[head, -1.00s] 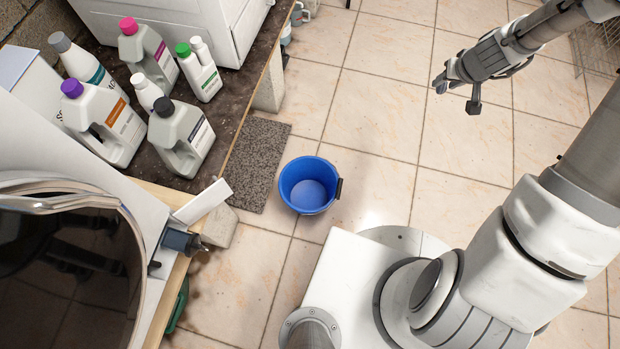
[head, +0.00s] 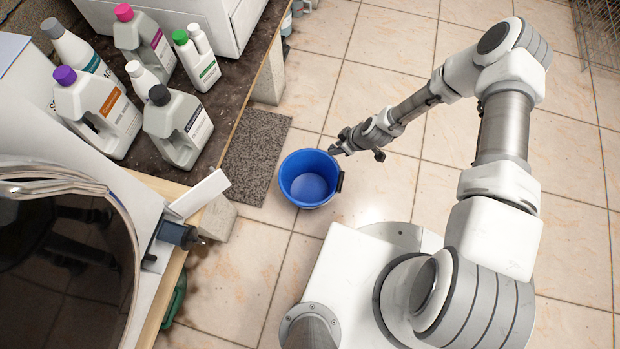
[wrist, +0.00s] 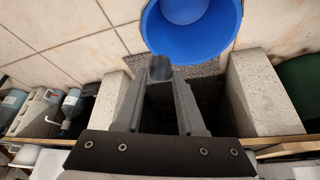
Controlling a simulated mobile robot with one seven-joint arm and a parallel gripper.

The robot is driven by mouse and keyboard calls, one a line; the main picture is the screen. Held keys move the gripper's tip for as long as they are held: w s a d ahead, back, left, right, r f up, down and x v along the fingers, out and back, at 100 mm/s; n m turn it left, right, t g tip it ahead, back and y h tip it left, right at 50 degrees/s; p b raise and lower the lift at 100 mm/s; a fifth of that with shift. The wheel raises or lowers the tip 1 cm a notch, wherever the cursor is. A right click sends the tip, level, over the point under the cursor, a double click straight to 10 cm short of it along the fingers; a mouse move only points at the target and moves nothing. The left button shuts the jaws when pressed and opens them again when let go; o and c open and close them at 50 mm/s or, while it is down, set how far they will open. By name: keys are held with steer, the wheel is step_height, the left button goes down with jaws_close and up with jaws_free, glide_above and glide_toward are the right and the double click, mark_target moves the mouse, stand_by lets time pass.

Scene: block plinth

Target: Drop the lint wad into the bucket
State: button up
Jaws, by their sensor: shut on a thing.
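The blue bucket (head: 294,193) stands open on the tiled floor in the middle of the head view, and its inside looks empty. It also shows at the top of the wrist view (wrist: 212,45). My gripper (head: 334,149) is at the bucket's upper right rim in the head view; its height above the rim is hard to tell. In the wrist view my gripper (wrist: 160,72) is shut on a small grey lump, the lint wad (wrist: 160,67), held between the fingertips just short of the bucket's rim. The wad cannot be made out in the head view.
A dark speckled mat (head: 255,155) lies left of the bucket. A counter (head: 232,105) with several bottles (head: 180,125) stands further left, on pale blocks (wrist: 258,95). A washer-like machine with a round dark door (head: 60,270) is at lower left. Open tiled floor lies to the right.

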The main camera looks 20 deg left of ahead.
steer(key=s+a+f+n+b, duration=0.1)
steer(key=s+a+f+b, duration=0.2)
steer(key=f, duration=0.6)
steer(key=shift+s+a+f+b, duration=0.25)
steer(key=shift+s+a+b, duration=0.15)
steer(key=shift+a+b, duration=0.4)
steer(key=shift+a, duration=0.1)
steer(key=o, duration=0.8)
steer(key=shift+o, duration=0.2)
steer(key=p+v, duration=0.6)
steer(key=v, duration=1.1)
steer(key=shift+w+r+p, duration=0.25)
steer(key=shift+w+p, duration=0.05)
steer(key=shift+p, duration=0.05)
